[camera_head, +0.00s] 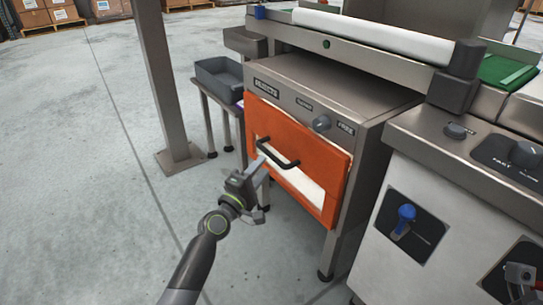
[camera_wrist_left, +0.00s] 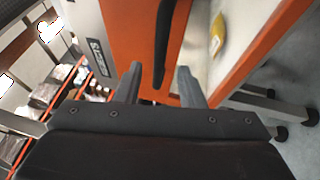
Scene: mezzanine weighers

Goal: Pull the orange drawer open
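My left gripper (camera_head: 262,170) is open at the handle, with one finger on either side. I cannot tell whether either finger touches it. My right gripper is not in view.
A knob (camera_head: 321,123) sits above the drawer. A grey bin (camera_head: 220,78) stands on a small table to the left, beside a metal post (camera_head: 163,80). A counter with a blue lever (camera_head: 405,215) stands at right. The floor at left is clear.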

